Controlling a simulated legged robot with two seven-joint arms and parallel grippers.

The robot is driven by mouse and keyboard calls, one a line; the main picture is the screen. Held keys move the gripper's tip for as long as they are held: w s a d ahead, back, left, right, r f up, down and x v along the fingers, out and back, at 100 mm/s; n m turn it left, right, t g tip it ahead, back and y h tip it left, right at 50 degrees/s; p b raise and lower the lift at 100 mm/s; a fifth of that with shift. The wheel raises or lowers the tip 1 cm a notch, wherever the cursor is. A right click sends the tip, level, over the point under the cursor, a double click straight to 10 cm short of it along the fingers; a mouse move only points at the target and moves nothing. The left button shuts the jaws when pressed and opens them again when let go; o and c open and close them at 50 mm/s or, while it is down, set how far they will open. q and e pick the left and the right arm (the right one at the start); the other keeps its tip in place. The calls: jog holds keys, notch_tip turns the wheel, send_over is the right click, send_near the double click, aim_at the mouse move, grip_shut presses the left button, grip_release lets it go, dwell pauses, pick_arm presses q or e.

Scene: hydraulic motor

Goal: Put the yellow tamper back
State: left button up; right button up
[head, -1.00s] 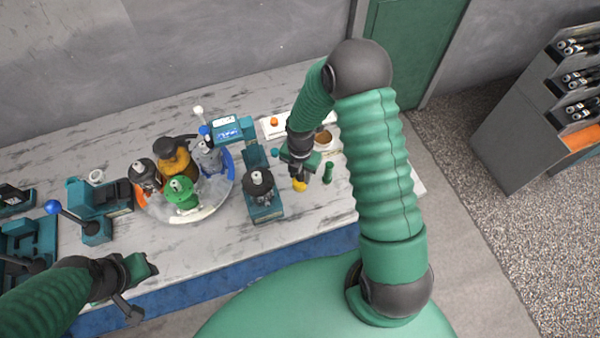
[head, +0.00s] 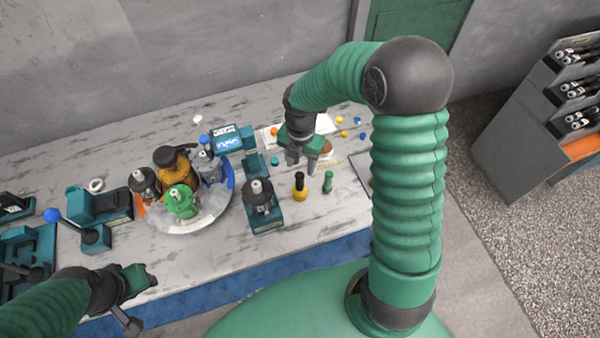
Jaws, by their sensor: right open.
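The yellow tamper (head: 300,188) stands upright on the marble table, with a yellow base and a black handle. Nothing holds it. A green tamper-like piece (head: 328,182) stands just to its right. My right gripper (head: 303,160) is open and empty, up and behind the tamper in the picture and apart from it. My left gripper (head: 142,297) is at the lower left, over the table's front edge, far from the tamper; its jaws do not show clearly.
A teal fixture with a black motor part (head: 262,207) stands left of the tamper. A round tray (head: 229,199) holds several motor parts. A white sheet (head: 322,124) and small coloured pieces lie behind my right gripper. Teal machines (head: 97,210) stand at the left.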

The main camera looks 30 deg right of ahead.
jog(key=shift+s+a+r+m, duration=0.15)
jog(key=shift+a+r+m, duration=0.15)
jog(key=shift+m, duration=0.3)
jog(key=s+a+r+m+t, duration=0.1)
jog(key=s+a+m, duration=0.2)
jog(key=m, duration=0.8)
jog(key=s+a+r+m+t, duration=0.1)
jog(key=s+a+m, duration=0.3)
jog(key=m, duration=0.8)
jog(key=shift+s+r+t, duration=0.3)
jog(key=shift+s+r, duration=0.45)
jog(key=shift+s, duration=0.2)
jog(key=shift+c, duration=0.4)
